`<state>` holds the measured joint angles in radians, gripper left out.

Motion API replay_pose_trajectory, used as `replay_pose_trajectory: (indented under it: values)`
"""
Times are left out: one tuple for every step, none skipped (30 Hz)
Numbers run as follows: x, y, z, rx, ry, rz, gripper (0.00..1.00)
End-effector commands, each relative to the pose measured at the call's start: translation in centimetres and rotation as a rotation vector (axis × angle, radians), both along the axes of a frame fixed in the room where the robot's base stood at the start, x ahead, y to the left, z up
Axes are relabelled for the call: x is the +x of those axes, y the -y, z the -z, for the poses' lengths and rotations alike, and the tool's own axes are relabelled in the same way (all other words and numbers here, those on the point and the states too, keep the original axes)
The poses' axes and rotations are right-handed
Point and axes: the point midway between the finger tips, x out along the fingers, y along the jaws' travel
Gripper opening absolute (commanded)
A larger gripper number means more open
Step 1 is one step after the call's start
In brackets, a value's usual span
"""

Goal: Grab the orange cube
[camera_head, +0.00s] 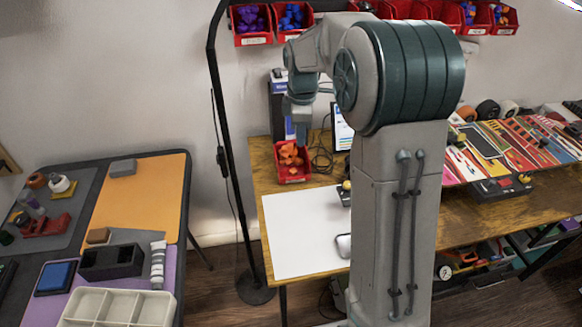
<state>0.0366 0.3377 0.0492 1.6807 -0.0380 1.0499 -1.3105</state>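Several orange pieces (290,152) lie heaped in a small red bin (292,176) on the wooden desk, just behind the white sheet. I cannot tell single cubes apart at this size. My gripper (300,136) hangs down directly over the bin, with its tips close to the top of the orange pieces. Its fingers are small and partly merge with the blue-grey wrist, so I cannot tell whether they are apart or touching a piece.
My arm and column hide the desk's middle. A black lamp pole (222,130) stands left of the desk. A white sheet (300,235) lies bare at the front left. Red bins (251,34) hang on the wall above. A table (150,200) with tools stands at left.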

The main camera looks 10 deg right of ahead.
Motion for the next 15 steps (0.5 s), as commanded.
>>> replay_pose_trajectory:
  values:
    - [1.8,0.0,1.3,-0.002,-0.017,-0.08,0.27]
    - [2.7,0.0,1.9,-0.005,-0.024,-0.131,0.27]
    - [3.9,0.0,2.7,-0.007,-0.032,-0.198,0.27]
    - [4.6,0.1,3.3,-0.007,-0.039,-0.245,0.27]
    - [5.4,0.1,4.0,-0.008,-0.046,-0.29,0.27]
    - [6.3,0.1,4.7,-0.007,-0.052,-0.345,0.27]
    - [6.9,0.1,5.3,-0.008,-0.056,-0.383,0.27]
    - [7.4,0.2,5.7,-0.008,-0.06,-0.418,0.27]
    - [8.0,0.2,6.3,-0.008,-0.065,-0.458,0.27]
    - [8.3,0.2,6.7,-0.007,-0.068,-0.484,0.27]
    - [8.7,0.2,7.1,-0.007,-0.071,-0.508,0.27]
    - [9.0,0.3,7.4,-0.007,-0.073,-0.533,0.27]
    - [9.2,0.3,7.6,-0.007,-0.074,-0.548,0.27]
    - [9.3,0.3,7.9,-0.006,-0.076,-0.561,0.27]
    - [9.5,0.3,8.2,-0.005,-0.077,-0.571,0.27]
